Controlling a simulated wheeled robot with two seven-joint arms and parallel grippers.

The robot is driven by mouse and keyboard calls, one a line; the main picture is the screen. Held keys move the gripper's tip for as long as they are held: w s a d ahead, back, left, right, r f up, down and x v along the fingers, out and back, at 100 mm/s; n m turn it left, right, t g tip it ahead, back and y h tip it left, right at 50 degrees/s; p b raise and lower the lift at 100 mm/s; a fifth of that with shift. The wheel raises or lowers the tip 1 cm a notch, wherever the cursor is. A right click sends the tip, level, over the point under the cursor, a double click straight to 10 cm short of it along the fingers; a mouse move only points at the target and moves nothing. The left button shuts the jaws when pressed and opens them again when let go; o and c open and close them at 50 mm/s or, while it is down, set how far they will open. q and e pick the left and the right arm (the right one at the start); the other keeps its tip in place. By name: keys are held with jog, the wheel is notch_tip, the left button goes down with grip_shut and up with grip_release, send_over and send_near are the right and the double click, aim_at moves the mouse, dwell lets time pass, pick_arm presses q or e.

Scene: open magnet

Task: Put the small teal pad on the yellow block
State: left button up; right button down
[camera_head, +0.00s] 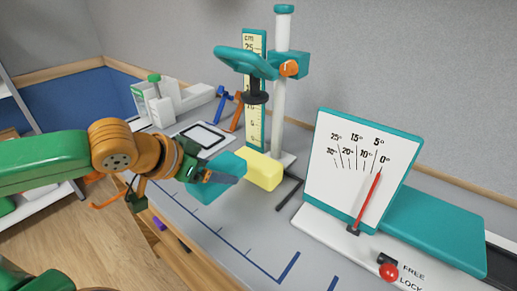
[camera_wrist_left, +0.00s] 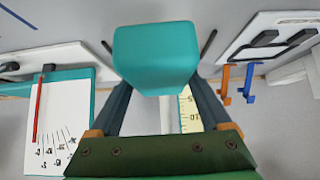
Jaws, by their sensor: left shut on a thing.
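The small teal pad (camera_head: 222,186) is held in my left gripper (camera_head: 218,178), which is shut on it. In the left wrist view the pad (camera_wrist_left: 156,58) sits between the two fingers (camera_wrist_left: 157,100). The yellow block (camera_head: 263,170) lies just beyond the pad, to its right in the head view. The pad overlaps the block's near-left end there, and I cannot tell whether they touch. The yellow block does not show in the left wrist view. My right gripper is not in view.
A stand with a white post (camera_head: 281,100), teal arm (camera_head: 246,62) and ruler (camera_head: 252,120) rises behind the block. A dial panel (camera_head: 357,165) stands at right, with a red-knobbed lever (camera_head: 388,272). Blue and orange clips (camera_head: 222,105) lie behind. The front bench (camera_head: 225,225) is mostly clear.

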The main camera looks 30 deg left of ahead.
pick_arm(q)
jog(key=p, duration=0.6)
send_near(256, 159)
jog(key=w, duration=0.3)
jog(key=w+p, duration=0.2)
jog(key=w, duration=0.1)
jog(key=shift+w+d+f, duration=0.15)
jog(key=shift+d+f, duration=0.1)
jog(key=shift+f, duration=0.15)
jog(key=shift+w+f, duration=0.2)
jog(key=shift+f, duration=0.35)
jog(key=shift+w+f, duration=0.2)
jog(key=shift+f, duration=0.35)
jog(key=shift+s, duration=0.15)
jog(key=shift+f, duration=0.15)
jog(key=o, duration=1.3)
